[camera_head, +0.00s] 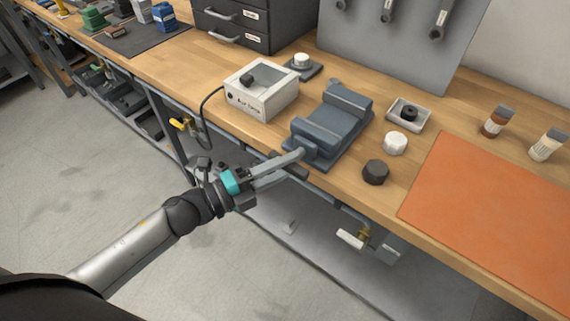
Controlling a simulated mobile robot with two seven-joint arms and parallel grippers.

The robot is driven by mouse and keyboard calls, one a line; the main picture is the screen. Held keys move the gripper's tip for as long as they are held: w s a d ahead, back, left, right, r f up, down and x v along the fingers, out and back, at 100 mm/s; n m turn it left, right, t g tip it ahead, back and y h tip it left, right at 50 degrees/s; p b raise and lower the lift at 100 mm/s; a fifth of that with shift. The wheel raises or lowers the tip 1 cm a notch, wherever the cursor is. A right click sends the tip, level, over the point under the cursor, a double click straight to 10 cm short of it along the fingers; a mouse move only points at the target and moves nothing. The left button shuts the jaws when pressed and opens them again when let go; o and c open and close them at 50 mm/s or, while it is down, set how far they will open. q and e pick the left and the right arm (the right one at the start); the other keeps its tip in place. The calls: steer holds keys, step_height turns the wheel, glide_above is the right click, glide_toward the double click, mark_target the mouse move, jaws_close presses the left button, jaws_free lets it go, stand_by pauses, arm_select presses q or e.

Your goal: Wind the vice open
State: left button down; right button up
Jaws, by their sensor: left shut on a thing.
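The blue-grey vice (335,122) is fixed at the front edge of the wooden bench. A gap shows between its front and back jaws. A dark bar, the vice handle (294,171), shows at its front, just off the bench edge. My left gripper (296,160) reaches in from the lower left and is shut on the handle, its long grey fingers hiding part of it. The exact contact is partly hidden. My right gripper is not in view.
A white box with a black knob (261,90) stands left of the vice. A dark hexagonal piece (375,172), a white piece (395,143) and a small tray (408,115) lie to its right. An orange mat (490,205) covers the right. Valves hang below the bench edge.

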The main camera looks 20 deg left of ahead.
arm_select(q)
steer(key=c, duration=0.7)
jaws_free()
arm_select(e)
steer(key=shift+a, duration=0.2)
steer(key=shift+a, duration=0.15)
arm_select(q)
steer(key=shift+p+v, duration=0.45)
steer(key=shift+v, duration=7.2)
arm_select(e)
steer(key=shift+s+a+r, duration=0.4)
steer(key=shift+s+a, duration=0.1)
arm_select(q)
steer(key=shift+w, duration=0.1)
